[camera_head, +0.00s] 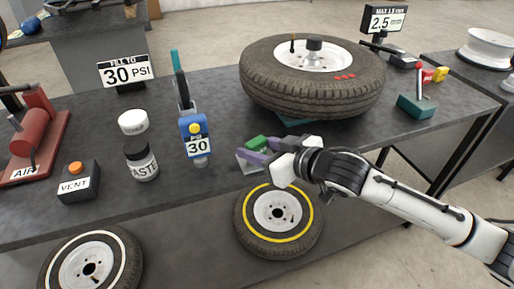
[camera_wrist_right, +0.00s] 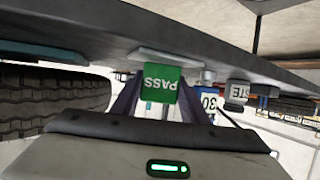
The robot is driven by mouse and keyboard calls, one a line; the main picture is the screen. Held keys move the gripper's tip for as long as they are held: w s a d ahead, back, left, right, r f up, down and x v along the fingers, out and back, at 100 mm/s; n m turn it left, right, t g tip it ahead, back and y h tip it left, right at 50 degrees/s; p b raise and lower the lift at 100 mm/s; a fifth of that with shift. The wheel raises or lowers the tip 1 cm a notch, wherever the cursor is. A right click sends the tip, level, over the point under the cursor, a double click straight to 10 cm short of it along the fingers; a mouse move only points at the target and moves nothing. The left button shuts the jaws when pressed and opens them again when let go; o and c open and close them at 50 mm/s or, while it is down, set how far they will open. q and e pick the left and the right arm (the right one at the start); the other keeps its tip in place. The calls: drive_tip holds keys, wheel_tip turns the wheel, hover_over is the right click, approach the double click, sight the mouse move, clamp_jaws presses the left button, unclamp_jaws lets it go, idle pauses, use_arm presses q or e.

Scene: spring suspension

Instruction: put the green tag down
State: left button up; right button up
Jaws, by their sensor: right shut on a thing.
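The green tag (camera_head: 256,142) is a small block that reads PASS, upside down, in the right wrist view (camera_wrist_right: 161,84). My right gripper (camera_head: 258,151), with purple fingers, is shut on it near the table's front edge. In the wrist view the fingers (camera_wrist_right: 158,95) stand on both sides of the tag. A pale flat plate (camera_head: 247,167) lies under the gripper, and it also shows behind the tag in the wrist view (camera_wrist_right: 173,57). I cannot tell whether the tag touches the plate. My left gripper is not in view.
A blue gauge reading 30 (camera_head: 195,140) stands close to the left of the gripper. The paste jar (camera_head: 141,162) and vent box (camera_head: 79,184) are farther left. A large tire (camera_head: 312,88) lies behind, to the right. A yellow-ringed tire (camera_head: 244,226) is below the table edge.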

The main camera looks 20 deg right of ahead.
drive_tip(key=o, duration=1)
drive_tip(key=shift+f, duration=0.15)
drive_tip(key=shift+o, duration=0.2)
drive_tip(key=shift+s+d+r, duration=0.1)
drive_tip(key=shift+s+r, duration=0.05)
drive_tip(key=shift+r, duration=0.1)
drive_tip(key=v, duration=1.1)
drive_tip(key=shift+s, duration=0.3)
drive_tip(key=shift+d+r, duration=0.1)
